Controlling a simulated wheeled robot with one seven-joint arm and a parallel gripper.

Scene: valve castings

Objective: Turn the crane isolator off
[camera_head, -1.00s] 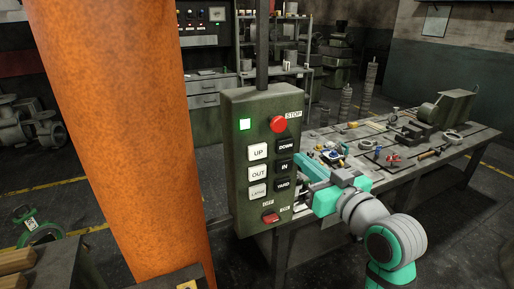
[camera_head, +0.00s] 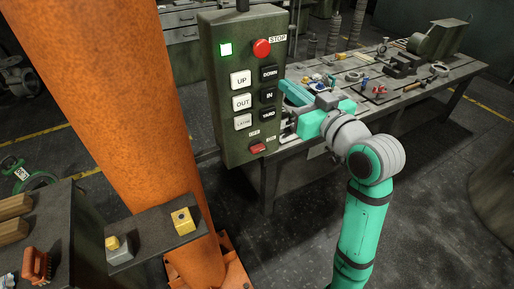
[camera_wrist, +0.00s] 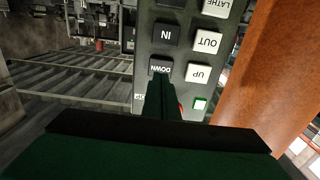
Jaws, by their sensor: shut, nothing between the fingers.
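The crane's control pendant (camera_head: 235,120) hangs in front of the orange column. A small red switch (camera_head: 257,148) sits at its bottom, with two labels above it too small to read; I cannot tell its position. A green lamp (camera_head: 226,49) glows at the top left, beside the red STOP button (camera_head: 261,48). Black and white buttons lie between. My gripper (camera_head: 284,86) is shut and empty, at the pendant's right side near the DOWN button, above the red switch's level. In the wrist view the shut fingers (camera_wrist: 160,82) overlap the DOWN button's edge (camera_wrist: 162,67); contact is unclear.
The orange column (camera_head: 115,80) stands left of the pendant. A dark plate (camera_head: 150,238) at its lower front carries a yellow box (camera_head: 183,220) and a grey-and-yellow block (camera_head: 118,248). A cluttered workbench (camera_head: 440,85) stands behind my gripper. Floor at the lower right is clear.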

